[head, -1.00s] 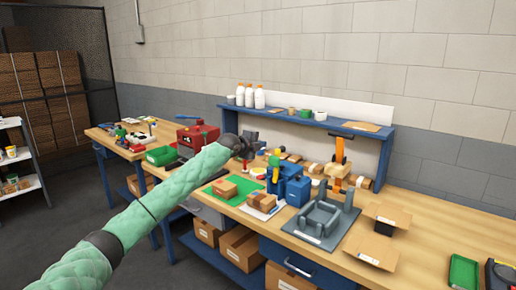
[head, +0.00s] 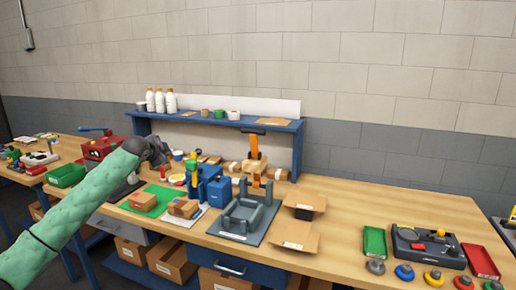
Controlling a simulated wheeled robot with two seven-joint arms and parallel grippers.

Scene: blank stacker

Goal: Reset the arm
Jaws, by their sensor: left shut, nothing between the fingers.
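My left arm, in a green sleeve, comes in from the left of the head view. Its dark gripper (head: 158,152) is raised in front of the back part of the bench, near the red machine (head: 100,147). The gripper is shut, with nothing seen in it; its fingertips are small and hard to make out. My right gripper is not in view.
The wooden bench (head: 345,205) holds a grey fixture (head: 245,220), a blue device (head: 217,190), an open cardboard box (head: 289,234), a green tray (head: 375,242) and a dark panel (head: 428,246). A blue shelf (head: 215,119) with bottles stands behind. Bare bench lies right of centre.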

